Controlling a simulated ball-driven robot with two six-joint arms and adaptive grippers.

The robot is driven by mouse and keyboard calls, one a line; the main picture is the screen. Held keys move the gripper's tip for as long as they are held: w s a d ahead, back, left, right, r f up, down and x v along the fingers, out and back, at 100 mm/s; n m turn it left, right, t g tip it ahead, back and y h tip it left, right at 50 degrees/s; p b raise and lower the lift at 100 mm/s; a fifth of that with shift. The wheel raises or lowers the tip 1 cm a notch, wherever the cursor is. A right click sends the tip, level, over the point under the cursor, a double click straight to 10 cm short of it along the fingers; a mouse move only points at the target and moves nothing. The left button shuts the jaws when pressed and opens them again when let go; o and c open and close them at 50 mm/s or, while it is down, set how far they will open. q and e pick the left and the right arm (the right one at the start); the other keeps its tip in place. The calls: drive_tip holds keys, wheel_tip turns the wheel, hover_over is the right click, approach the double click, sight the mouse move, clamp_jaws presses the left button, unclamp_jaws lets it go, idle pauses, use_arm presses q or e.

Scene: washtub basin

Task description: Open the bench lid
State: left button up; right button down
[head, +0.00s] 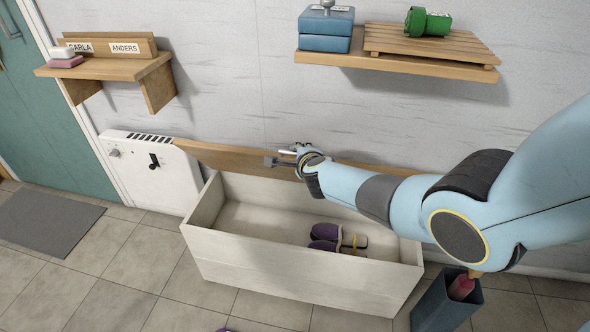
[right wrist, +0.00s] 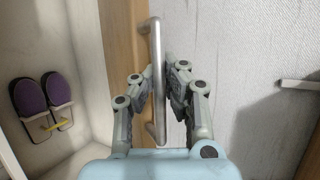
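The bench (head: 290,271) is a long white box below the wall, with its top open and its inside showing. Its wooden lid (head: 225,160) stands raised on edge along the back, near the wall; in the right wrist view the lid (right wrist: 120,45) is a tan strip. A metal bar handle (right wrist: 156,60) is fixed to the lid. My right gripper (right wrist: 158,85) has its fingers on both sides of this handle, close against it, and appears shut on it. In the head view my right gripper (head: 285,160) is at the lid's upper edge. My left gripper is out of view.
Purple slippers (head: 335,240) lie inside the bench. A white heater panel (head: 155,175) stands left of it, and a dark bin (head: 440,303) stands at its right front. The tiled floor in front is mostly clear.

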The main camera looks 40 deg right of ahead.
drive_tip(key=w+d+r, duration=0.3)
drive_tip(key=w+d, duration=0.1)
drive_tip(key=d, duration=0.1)
drive_tip(key=shift+r, duration=0.35)
drive_tip(key=shift+w, duration=0.15)
drive_tip(key=c, duration=1.4)
unclamp_jaws()
drive_tip(key=shift+s+a, duration=0.1)
drive_tip(key=shift+s, duration=0.15)
drive_tip(key=shift+s, duration=0.1)
drive_tip(key=s+a, duration=0.1)
drive_tip(key=s, duration=0.2)
drive_tip(key=s+a, duration=0.2)
drive_tip(key=s, duration=0.2)
drive_tip(key=s+a, duration=0.2)
drive_tip(key=s, duration=0.2)
drive_tip(key=shift+s+a+r, duration=0.2)
drive_tip(key=shift+s+r, duration=0.05)
